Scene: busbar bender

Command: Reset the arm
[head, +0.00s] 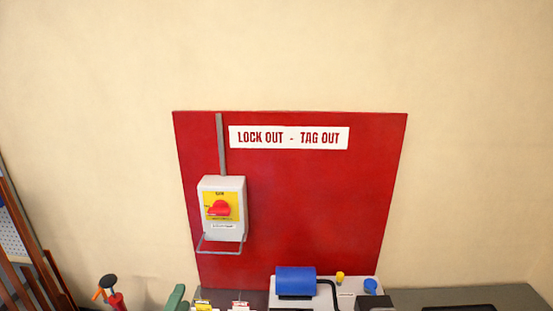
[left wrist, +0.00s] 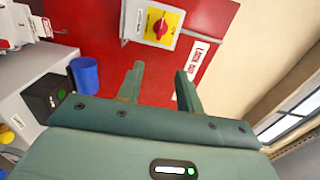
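My left gripper (left wrist: 159,73) shows in the left wrist view with its two green fingers apart and nothing between them. Beyond the fingers is a switch box with a red knob on a yellow plate (left wrist: 160,25), on the red board; the gripper is apart from it. In the head view only a small green part of my left gripper (head: 176,297) shows at the bottom edge, below the grey switch box (head: 223,232). The box's red knob (head: 219,208) shows clearly. My right gripper is in neither view.
The red board (head: 320,210) with a "LOCK OUT - TAG OUT" sign (head: 289,137) is against a cream wall. Below it are a machine with a blue cylinder (head: 296,279) and a grey bench surface (head: 470,296). Red and orange-handled tools (head: 112,297) show at lower left.

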